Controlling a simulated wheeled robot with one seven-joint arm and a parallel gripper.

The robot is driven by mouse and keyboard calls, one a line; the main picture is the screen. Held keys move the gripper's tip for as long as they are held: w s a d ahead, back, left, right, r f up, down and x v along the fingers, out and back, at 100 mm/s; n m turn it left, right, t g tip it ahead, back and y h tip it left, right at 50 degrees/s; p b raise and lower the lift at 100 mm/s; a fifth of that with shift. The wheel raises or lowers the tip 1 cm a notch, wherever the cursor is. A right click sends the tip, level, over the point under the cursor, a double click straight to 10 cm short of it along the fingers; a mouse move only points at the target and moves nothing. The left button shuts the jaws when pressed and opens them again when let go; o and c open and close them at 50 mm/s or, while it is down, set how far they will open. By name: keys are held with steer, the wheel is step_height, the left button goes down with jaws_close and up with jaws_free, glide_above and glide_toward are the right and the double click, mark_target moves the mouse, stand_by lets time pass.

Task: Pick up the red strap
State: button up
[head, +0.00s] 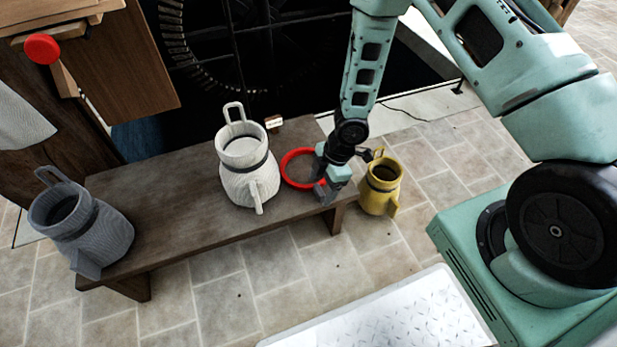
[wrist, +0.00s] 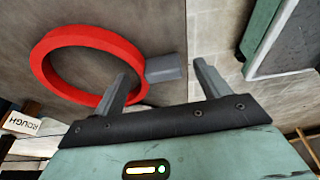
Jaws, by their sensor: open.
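The red strap (head: 284,164) is a red ring at the right end of the wooden bench (head: 185,222), and appears to lie flat on its top. In the wrist view, the strap (wrist: 88,36) is at the upper left, with a grey tab (wrist: 164,68) at its right side. My gripper (head: 321,188) is open over the bench's right end, close to the strap. In the wrist view, my gripper's (wrist: 163,74) two fingers show to the left and right of the tab, with nothing held. The left finger overlaps part of the ring; I cannot tell whether it touches.
A white jug (head: 247,180) stands left of the strap, and a grey jug (head: 70,225) at the bench's left end. A yellow jug (head: 379,190) stands on the floor close to my gripper's right. A dark pit with machinery (head: 260,50) lies behind the bench.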

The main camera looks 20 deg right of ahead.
steer(key=shift+a+f, duration=0.2)
steer(key=shift+f, duration=0.5)
steer(key=c, duration=1.2)
steer(key=shift+r, duration=0.15)
